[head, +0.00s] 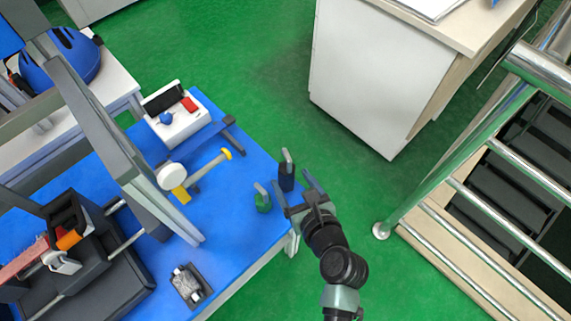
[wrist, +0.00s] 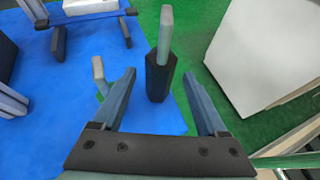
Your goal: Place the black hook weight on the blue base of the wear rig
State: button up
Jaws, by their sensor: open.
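The black hook weight (head: 287,178) stands upright near the table's right edge, its grey hook up. It also shows in the wrist view (wrist: 157,82). My gripper (head: 291,180) is open, and in the wrist view its fingers (wrist: 159,76) lie to either side of the weight. I see no finger contact, and cannot tell if the tips reach its depth. A green hook weight (head: 263,202) stands just left of it, partly hidden by my left finger in the wrist view.
A mallet (head: 205,172) and a grey-framed machine (head: 112,140) occupy the left of the blue table (head: 235,232). A white cabinet (head: 360,75) and metal railing (head: 440,160) stand to the right. Some tabletop is clear left of the green weight.

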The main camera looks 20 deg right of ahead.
jog(key=shift+p+v, duration=0.35)
jog(key=shift+v, duration=2)
jog(key=w+a+r+n+t, duration=0.1)
jog(key=w+r+n+t, duration=0.1)
jog(key=w+r+n, duration=0.65)
jog(key=w+a+r+n+t, duration=0.15)
jog(key=r+n, duration=0.35)
jog(key=r, duration=0.8)
jog(key=w+a+r+n+t, duration=0.2)
jog(key=w+r+n+t, duration=0.15)
jog(key=r+n, duration=0.55)
jog(key=s+a+r+n+t, duration=0.2)
jog(key=s+a+r+n, duration=0.1)
jog(key=r, duration=0.7)
jog(key=s+a+r+n+t, duration=0.3)
jog(key=r+n, duration=0.3)
jog(key=r, duration=0.5)
jog(key=s+a+r+n+t, duration=0.2)
jog(key=s+r+n, duration=0.3)
jog(key=r, duration=0.5)
jog(key=shift+a+r+t+y, duration=0.3)
jog(key=shift+a+r, duration=0.05)
jog(key=shift+a, duration=0.5)
